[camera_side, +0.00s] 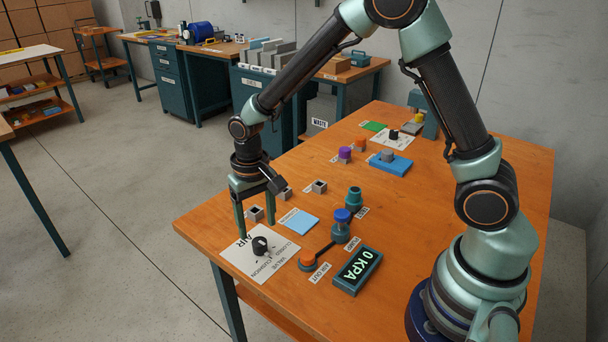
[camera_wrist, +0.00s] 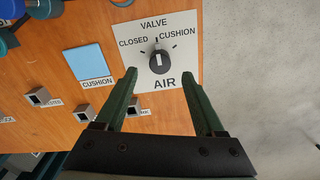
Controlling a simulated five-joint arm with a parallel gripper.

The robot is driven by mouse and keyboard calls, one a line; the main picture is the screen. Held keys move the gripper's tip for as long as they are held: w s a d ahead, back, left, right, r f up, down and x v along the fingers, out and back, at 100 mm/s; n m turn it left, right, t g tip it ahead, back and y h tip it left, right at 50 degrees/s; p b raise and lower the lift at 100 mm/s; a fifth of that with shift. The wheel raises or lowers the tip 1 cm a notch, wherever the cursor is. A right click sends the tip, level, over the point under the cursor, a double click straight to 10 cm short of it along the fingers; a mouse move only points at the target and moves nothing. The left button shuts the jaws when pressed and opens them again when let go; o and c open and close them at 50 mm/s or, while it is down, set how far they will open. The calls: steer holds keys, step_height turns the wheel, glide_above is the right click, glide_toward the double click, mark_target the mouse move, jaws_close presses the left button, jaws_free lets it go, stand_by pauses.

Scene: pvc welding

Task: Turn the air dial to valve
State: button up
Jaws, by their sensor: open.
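The air dial is a black round knob (camera_wrist: 159,61) on a white plate (camera_wrist: 126,26) marked AIR, with CLOSED at left, VALVE at top and CUSHION at right in the wrist view. A pale mark on the knob appears to run toward VALVE. In the side view, the knob (camera_side: 260,245) sits near the table's front left corner. My gripper (camera_side: 257,226) points down close to the plate, its two green fingers apart and empty. In the wrist view, the fingertips (camera_wrist: 158,74) lie either side of the knob's line, and I see no contact with it.
A blue CUSHION pad (camera_side: 299,221) and small grey square sockets (camera_side: 255,214) lie beside the plate. An orange-topped AIR OUT fitting (camera_side: 308,260), a blue-capped part (camera_side: 341,225) and a 0 KPA display (camera_side: 358,270) stand to the right. The table edge is close to the plate.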

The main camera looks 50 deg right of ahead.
step_height(320, 180, up, 7)
stand_by(0.3)
step_height(320, 180, up, 8)
steer(key=r+n+t, duration=0.1)
steer(key=t, duration=0.2)
glide_above(259, 241)
steer(key=s+d, duration=0.4)
steer(key=s, duration=0.1)
steer(key=s+d+r+n+t, duration=0.2)
steer(key=s+d, duration=0.1)
steer(key=s, duration=0.4)
steer(key=shift+d+r+t, duration=0.25)
steer(key=shift+r+t, duration=0.05)
steer(key=shift+r, duration=0.1)
